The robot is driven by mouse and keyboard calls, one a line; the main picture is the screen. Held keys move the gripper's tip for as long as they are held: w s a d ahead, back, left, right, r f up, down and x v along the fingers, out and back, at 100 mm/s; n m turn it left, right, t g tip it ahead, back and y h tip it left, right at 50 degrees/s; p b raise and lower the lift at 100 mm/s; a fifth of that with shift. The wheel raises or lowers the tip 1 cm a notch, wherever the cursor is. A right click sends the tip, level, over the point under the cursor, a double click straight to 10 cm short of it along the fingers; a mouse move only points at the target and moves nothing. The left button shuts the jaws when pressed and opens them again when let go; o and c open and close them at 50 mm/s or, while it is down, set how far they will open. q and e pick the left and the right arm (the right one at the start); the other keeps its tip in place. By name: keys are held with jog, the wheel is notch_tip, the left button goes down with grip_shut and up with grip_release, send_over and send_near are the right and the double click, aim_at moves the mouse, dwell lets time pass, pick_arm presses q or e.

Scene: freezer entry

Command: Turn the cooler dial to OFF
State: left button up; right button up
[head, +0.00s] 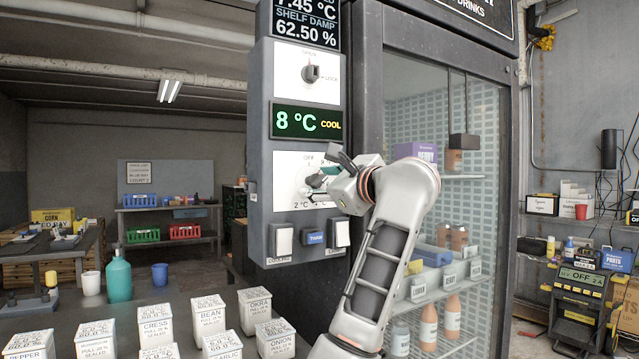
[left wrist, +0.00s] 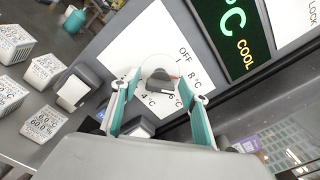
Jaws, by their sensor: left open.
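The cooler dial (head: 315,180) sits on a white plate on the cooler's grey control column, with OFF printed above it and 2 °C at lower left. My right gripper is not in view.
A green display (head: 308,122) above the dial reads 8 °C COOL. A lock knob (head: 311,73) is higher up. White rocker switches (head: 283,240) sit below the dial. The glass cooler door (head: 440,120) is right, and several white boxes (head: 208,315) stand lower left.

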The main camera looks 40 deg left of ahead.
pick_arm(q)
jog(key=c, duration=1.1)
